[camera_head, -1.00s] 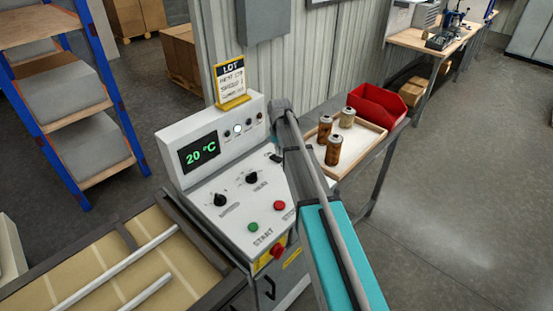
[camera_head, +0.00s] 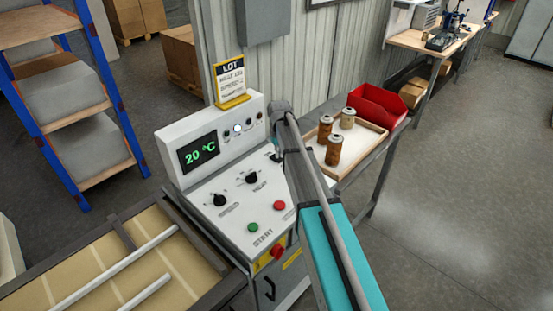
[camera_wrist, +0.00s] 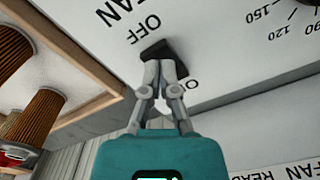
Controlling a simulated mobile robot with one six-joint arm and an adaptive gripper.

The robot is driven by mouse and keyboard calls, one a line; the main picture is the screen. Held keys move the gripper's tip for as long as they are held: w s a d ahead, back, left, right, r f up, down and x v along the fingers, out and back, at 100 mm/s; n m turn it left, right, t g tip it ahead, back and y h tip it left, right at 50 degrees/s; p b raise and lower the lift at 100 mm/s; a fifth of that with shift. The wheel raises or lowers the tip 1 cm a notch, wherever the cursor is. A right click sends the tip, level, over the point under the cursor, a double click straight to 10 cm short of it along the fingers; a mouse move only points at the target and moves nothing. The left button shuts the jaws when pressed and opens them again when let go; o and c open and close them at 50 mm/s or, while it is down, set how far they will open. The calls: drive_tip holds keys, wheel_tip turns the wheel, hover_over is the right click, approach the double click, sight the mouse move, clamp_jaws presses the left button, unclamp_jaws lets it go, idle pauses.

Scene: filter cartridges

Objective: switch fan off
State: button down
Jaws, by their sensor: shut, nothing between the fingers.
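The fan switch (camera_wrist: 153,49) is a small black lever on the white control panel (camera_wrist: 235,50). In the wrist view it lies between the printed words OFF and ON, which appear upside down; ON is partly covered. My gripper (camera_wrist: 166,68) is shut and empty, with its fingertips right at the switch and overlapping part of it. I cannot tell whether they touch it or which way the lever is set. In the head view, my arm hides most of that corner of the panel.
The control cabinet (camera_head: 215,175) has a 20 °C display (camera_head: 199,152), two black knobs, a green button (camera_head: 252,227) and a red button (camera_head: 279,205). One panel lamp (camera_head: 238,129) glows white. A tray (camera_head: 350,159) with cartridges and a red bin (camera_head: 372,105) stand close to my arm's right.

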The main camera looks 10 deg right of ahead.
drive_tip(key=shift+f+b, duration=0.55)
idle(0.4)
drive_tip(key=shift+r, duration=0.15)
drive_tip(key=shift+r+p, duration=3.4)
drive_tip(key=shift+p, duration=0.15)
drive_tip(key=shift+m, duration=0.6)
drive_tip(key=s, duration=1.9)
drive_tip(key=s+f+b, duration=0.1)
drive_tip(key=s, duration=0.9)
drive_tip(key=shift+s, duration=0.15)
